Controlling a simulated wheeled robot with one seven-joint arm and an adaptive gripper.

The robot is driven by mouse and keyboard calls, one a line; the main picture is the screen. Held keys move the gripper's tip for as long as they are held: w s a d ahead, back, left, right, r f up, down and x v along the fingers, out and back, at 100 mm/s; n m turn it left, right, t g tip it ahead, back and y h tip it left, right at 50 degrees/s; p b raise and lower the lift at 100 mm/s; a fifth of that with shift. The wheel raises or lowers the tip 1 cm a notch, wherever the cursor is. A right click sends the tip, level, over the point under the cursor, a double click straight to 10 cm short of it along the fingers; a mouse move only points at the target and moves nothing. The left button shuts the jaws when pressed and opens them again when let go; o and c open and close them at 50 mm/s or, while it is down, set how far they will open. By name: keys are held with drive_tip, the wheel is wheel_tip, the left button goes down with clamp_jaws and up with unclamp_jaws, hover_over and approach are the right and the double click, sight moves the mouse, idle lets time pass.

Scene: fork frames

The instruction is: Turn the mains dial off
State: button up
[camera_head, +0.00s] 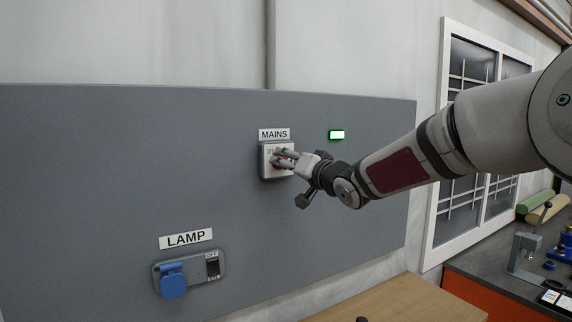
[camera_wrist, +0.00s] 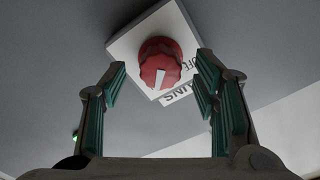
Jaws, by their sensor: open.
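The mains dial (camera_wrist: 159,66) is a red ribbed knob with a white pointer mark, on a square white plate (camera_wrist: 124,42) under the MAINS label (camera_head: 274,134). In the wrist view the plate looks tilted, and the word OFF is partly visible beside the knob. My gripper (camera_head: 280,155) is at the dial in the head view, its fingers hiding most of the knob. In the wrist view my gripper (camera_wrist: 160,82) is open, with a green-padded finger on either side of the knob. Gaps show between the fingers and the knob. Contact cannot be told for certain.
A lit green indicator (camera_head: 336,135) is right of the dial on the grey panel (camera_head: 120,170). A LAMP socket (camera_head: 188,272) with a blue plug and a dark switch is at lower left. A wooden bench top (camera_head: 400,300) lies below; a window is at right.

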drive_tip(key=shift+x, duration=1.2)
drive_tip(key=c, duration=1.2)
drive_tip(key=shift+o, duration=0.2)
